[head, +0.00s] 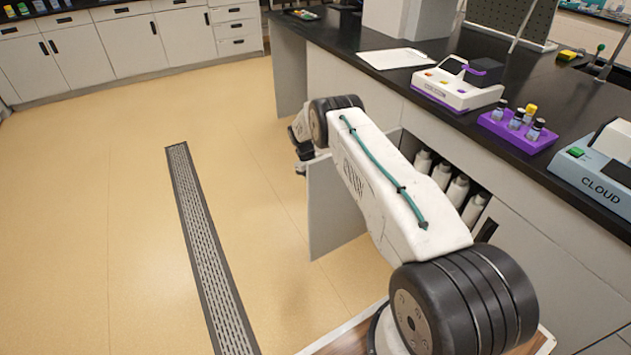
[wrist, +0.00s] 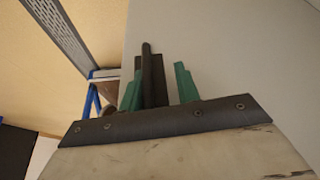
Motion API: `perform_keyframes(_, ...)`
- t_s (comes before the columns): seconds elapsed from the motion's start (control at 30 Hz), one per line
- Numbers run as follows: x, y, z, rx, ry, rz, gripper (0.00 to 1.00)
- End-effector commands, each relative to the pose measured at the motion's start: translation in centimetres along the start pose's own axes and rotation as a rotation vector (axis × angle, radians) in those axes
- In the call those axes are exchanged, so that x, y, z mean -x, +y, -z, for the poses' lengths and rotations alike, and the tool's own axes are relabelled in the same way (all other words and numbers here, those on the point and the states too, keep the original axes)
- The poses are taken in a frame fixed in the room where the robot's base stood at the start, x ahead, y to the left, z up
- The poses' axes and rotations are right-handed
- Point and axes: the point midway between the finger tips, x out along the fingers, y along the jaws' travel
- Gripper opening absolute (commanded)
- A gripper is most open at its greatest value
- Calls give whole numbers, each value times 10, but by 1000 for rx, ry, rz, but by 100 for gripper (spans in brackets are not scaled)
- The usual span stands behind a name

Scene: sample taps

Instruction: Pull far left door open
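A grey cabinet door (head: 332,215) under the black-topped bench stands swung out over the floor, and white bottles (head: 457,190) show inside the open cabinet. In the wrist view the pale door panel (wrist: 245,60) fills the right side. A dark upright bar, which looks like the door handle (wrist: 152,75), stands between the green fingertips of my gripper (wrist: 158,90). It is close to the left fingertip, with a gap to the right one, so the gripper looks open around it. In the head view my gripper (head: 300,155) is mostly hidden behind my arm's wrist.
The bench top (head: 350,35) carries a purple rack of vials (head: 517,127), a white and purple device (head: 460,82) and a blue-grey CLOUD device (head: 600,165). A dark handle (head: 486,230) marks a neighbouring door. The floor left of the door is clear, with a flat drain grate (head: 205,240).

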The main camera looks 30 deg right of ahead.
Motion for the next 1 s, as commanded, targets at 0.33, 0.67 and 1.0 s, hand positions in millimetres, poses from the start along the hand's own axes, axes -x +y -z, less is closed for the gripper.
perform_keyframes(0.33, 15, 8, -5, 8, -6, 5, 32)
perform_keyframes(0.67, 67, 8, -4, 9, -5, 5, 32)
perform_keyframes(1.0, 83, 8, -4, 9, -4, 5, 32)
